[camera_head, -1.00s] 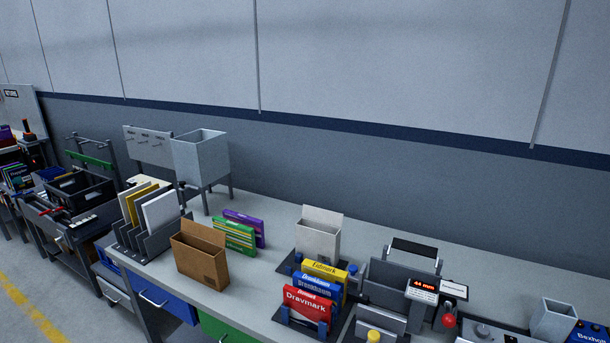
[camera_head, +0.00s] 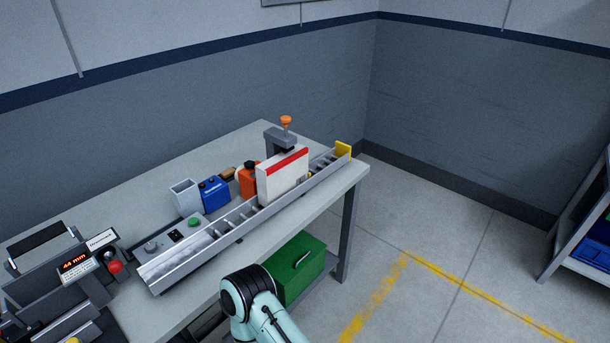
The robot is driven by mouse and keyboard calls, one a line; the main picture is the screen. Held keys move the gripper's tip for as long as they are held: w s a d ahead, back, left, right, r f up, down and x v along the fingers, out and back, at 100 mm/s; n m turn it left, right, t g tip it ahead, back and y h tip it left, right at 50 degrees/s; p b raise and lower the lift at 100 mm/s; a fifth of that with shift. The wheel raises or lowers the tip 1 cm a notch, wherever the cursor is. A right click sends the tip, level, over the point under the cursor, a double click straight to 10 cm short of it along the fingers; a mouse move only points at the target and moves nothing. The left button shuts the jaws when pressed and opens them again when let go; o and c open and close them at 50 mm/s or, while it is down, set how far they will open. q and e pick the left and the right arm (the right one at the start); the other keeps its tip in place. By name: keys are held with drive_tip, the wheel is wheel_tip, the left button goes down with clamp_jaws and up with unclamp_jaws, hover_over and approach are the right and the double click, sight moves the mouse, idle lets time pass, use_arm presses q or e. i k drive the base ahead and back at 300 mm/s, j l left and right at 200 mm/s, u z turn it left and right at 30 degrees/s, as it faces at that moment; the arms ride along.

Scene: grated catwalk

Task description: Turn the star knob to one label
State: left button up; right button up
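I cannot tell for sure which part is the star knob, and no labels around a knob are readable. An orange knob (camera_head: 286,121) stands on top of a dark grey bracket (camera_head: 280,138) at the back of the bench. A small grey knob (camera_head: 151,246) sits on a control panel by the long grey rail. A red round knob (camera_head: 115,267) is on the device with the "44 mm" display (camera_head: 75,262). Neither gripper is in view. Only a teal and black part of my arm shows at the bottom centre, in front of the bench.
The grey bench (camera_head: 262,130) carries a long rail (camera_head: 215,240) with a white and red box (camera_head: 283,176), a blue box (camera_head: 214,193) and a grey bin (camera_head: 186,197). Open floor lies right; a shelf (camera_head: 590,235) stands at the right edge.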

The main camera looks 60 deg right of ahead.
sight(250, 165)
drive_tip(key=z, duration=1.9)
drive_tip(key=l+u, duration=0.1)
drive_tip(key=u, duration=0.35)
drive_tip(key=i+l+u, duration=0.1)
drive_tip(key=u, duration=0.3)
drive_tip(key=l+u, duration=0.2)
drive_tip(key=u, duration=0.25)
drive_tip(key=l+u, duration=0.15)
drive_tip(key=u, duration=0.25)
drive_tip(key=l+u, duration=0.2)
drive_tip(key=l, duration=0.15)
drive_tip(key=k+l+u, duration=0.25)
drive_tip(key=l+u, duration=0.2)
drive_tip(key=l, duration=0.25)
